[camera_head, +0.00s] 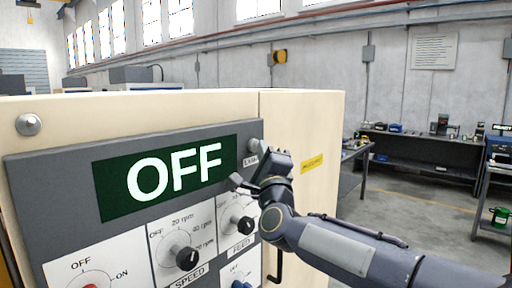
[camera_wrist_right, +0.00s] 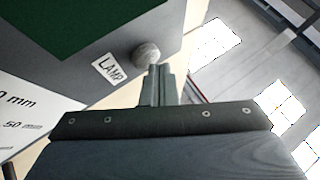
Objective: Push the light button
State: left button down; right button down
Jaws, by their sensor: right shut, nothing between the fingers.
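The light button is a round grey knob (camera_wrist_right: 147,54) at the panel's upper right corner, beside a white label reading LAMP (camera_wrist_right: 110,67). In the head view the button (camera_head: 254,145) shows just left of my right gripper. My right gripper (camera_head: 264,149) is shut and empty, its arm coming in from the right. In the right wrist view its closed fingertips (camera_wrist_right: 159,69) overlap the button's lower right edge. I cannot tell whether they touch it. My left gripper is in neither view.
The grey control panel (camera_head: 60,180) on a cream cabinet (camera_head: 170,112) has a green display (camera_head: 168,177) reading OFF. Below are a speed dial (camera_head: 186,257), a feed dial (camera_head: 243,225) and a red switch (camera_head: 90,286). A workbench (camera_head: 415,145) stands far right; floor before it is clear.

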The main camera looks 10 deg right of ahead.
jog(key=shift+w, duration=0.1)
dwell(0.6)
jog(key=shift+w+a, duration=0.25)
jog(key=shift+b, duration=0.3)
jog(key=shift+s+d+b, duration=0.2)
jog(key=shift+s+b, duration=0.15)
jog(key=s+d+b, duration=0.1)
jog(key=s+d, duration=0.1)
jog(key=s+d+b, duration=0.1)
jog(key=s+b, duration=0.1)
jog(key=shift+s+d, duration=0.35)
